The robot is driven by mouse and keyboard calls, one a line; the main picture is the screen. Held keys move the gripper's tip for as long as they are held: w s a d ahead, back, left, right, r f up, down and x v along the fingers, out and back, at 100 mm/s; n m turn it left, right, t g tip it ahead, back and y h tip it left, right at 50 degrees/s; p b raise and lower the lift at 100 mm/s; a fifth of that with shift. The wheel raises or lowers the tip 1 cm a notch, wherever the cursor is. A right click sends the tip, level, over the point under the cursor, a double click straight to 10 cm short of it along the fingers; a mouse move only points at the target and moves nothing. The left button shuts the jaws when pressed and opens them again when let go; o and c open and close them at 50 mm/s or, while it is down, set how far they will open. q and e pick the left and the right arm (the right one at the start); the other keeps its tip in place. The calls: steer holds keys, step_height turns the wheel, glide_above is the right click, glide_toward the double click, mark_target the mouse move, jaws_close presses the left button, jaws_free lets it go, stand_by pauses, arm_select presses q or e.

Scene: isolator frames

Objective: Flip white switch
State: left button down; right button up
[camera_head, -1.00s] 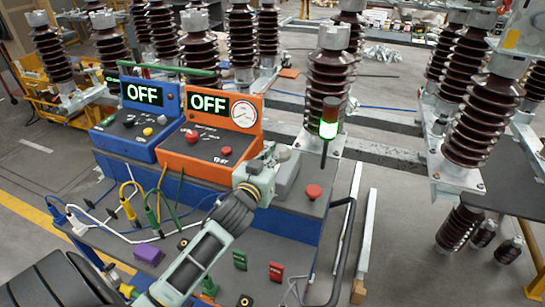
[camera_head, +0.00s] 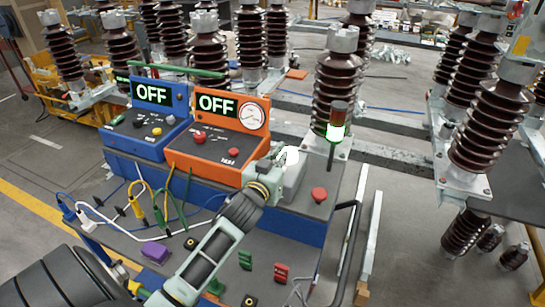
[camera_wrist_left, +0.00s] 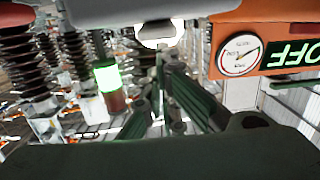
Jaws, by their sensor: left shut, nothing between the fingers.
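A bright white rounded part, apparently the white switch (camera_head: 290,156), shows at the grey box (camera_head: 292,180) to the right of the orange unit. It also shows in the left wrist view (camera_wrist_left: 160,34), at the top just beyond my fingers. My left gripper (camera_head: 277,160) is shut and empty, with its tip close beside the white part. In the left wrist view the closed dark green fingers (camera_wrist_left: 168,70) point towards it. I cannot tell whether they touch it. My right gripper is not in view.
The orange unit (camera_head: 205,150) and the blue unit (camera_head: 150,132) both read OFF. A red button (camera_head: 319,194) sits right of the grey box. A lamp post with green light (camera_head: 335,132) stands behind it. Cables (camera_head: 140,205) and small blocks lie on the cart's lower shelf.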

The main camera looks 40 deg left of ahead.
arm_select(q)
steer(key=r+p, duration=0.2)
steer(key=r, duration=0.2)
steer(key=shift+w+r+p, duration=0.1)
steer(key=shift+w+p, duration=0.2)
steer(key=shift+p, duration=0.1)
steer(key=shift+s+d+f+b, duration=0.2)
steer(key=shift+s+b, duration=0.35)
steer(key=shift+s, duration=0.05)
steer(key=shift+s+d+f+b, duration=0.15)
steer(key=shift+s+f+b, duration=0.05)
steer(key=shift+s+b, duration=0.35)
steer(key=s+d+r+b, duration=0.1)
steer(key=s+r, duration=0.2)
steer(key=s, duration=0.4)
steer(key=shift+d+r, duration=0.15)
steer(key=shift+d, duration=0.15)
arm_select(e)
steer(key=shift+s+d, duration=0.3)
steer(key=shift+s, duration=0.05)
